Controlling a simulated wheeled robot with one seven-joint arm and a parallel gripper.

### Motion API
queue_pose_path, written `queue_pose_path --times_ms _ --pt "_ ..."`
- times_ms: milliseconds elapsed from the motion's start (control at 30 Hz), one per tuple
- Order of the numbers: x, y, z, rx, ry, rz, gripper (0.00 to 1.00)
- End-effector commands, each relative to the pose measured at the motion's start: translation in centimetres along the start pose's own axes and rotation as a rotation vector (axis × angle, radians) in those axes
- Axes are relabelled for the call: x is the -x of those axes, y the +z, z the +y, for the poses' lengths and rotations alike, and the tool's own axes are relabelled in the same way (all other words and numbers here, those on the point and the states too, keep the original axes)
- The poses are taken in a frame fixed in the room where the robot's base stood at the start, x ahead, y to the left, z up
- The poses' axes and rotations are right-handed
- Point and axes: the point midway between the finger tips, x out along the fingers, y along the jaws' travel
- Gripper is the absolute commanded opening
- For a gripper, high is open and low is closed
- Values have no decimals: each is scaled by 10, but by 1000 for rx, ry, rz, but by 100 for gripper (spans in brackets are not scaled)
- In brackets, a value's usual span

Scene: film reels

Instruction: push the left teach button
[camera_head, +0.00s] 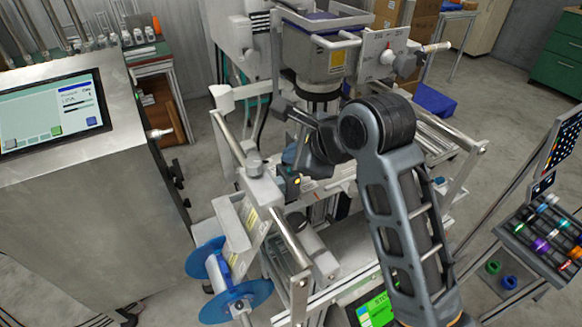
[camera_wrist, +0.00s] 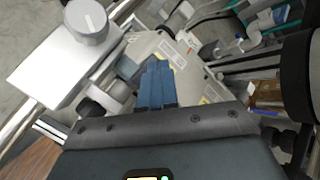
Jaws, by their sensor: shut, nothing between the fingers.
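I cannot make out the left teach button for certain in either view. My gripper (camera_wrist: 158,68) is shut and empty; its blue-grey fingers are side by side in the wrist view. They point towards a pale machine housing (camera_wrist: 181,48) with small labels. Whether they touch it I cannot tell. In the head view my arm reaches over the machine's middle, and its bent wrist hides part of the frame there. The fingertips are not clear in that view.
A white block with a round knob (camera_wrist: 86,22) stands left of my fingers. A blue reel (camera_head: 228,283) hangs at the machine's front left. A steel cabinet with a screen (camera_head: 52,112) stands at left, and a rack of coloured spools (camera_head: 545,232) at right.

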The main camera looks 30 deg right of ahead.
Motion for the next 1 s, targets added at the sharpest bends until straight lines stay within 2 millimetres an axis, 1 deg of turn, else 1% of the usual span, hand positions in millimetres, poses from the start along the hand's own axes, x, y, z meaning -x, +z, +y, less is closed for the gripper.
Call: queue_pose_path --times_ms 433,733,1000 --pt "0 0 0 0 0 0 0" --pt "-5 -4 4 0 1 1 0" --pt "-6 -4 4 0 0 0 0"
